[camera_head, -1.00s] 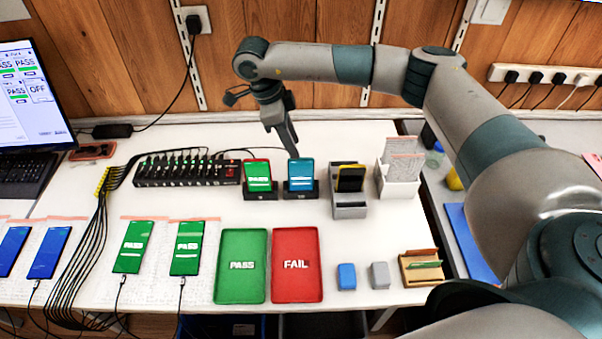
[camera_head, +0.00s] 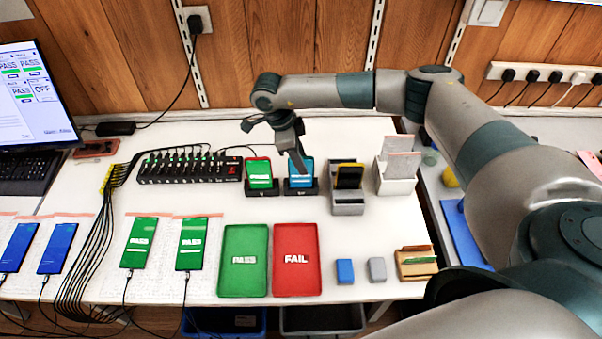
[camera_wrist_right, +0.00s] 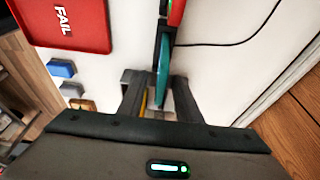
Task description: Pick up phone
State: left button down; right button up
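A phone with a blue screen (camera_head: 294,181) stands tilted in a black dock, right of a docked phone with a green screen (camera_head: 259,173). My right gripper (camera_head: 304,171) is at the blue-screen phone and overlaps its upper part. In the right wrist view, the phone (camera_wrist_right: 163,62) shows edge-on, between the two fingers of my gripper (camera_wrist_right: 158,92). The fingers are open, with gaps visible beside the phone. Contact with it cannot be made out. My left gripper is not in view.
A grey stand (camera_head: 348,208) and a white holder (camera_head: 397,185) are close on the right. A black multi-port hub (camera_head: 190,169) is left of the docks. A green PASS tray (camera_head: 243,283) and red FAIL tray (camera_head: 297,277) lie in front. Cabled phones lie further left.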

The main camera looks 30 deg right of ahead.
jog(key=p+x, duration=0.2)
jog(key=x, duration=0.3)
jog(key=shift+w+p, duration=0.1)
jog(key=shift+p, duration=0.3)
jog(key=shift+r, duration=0.1)
jog(key=shift+c, duration=0.7)
grip_shut()
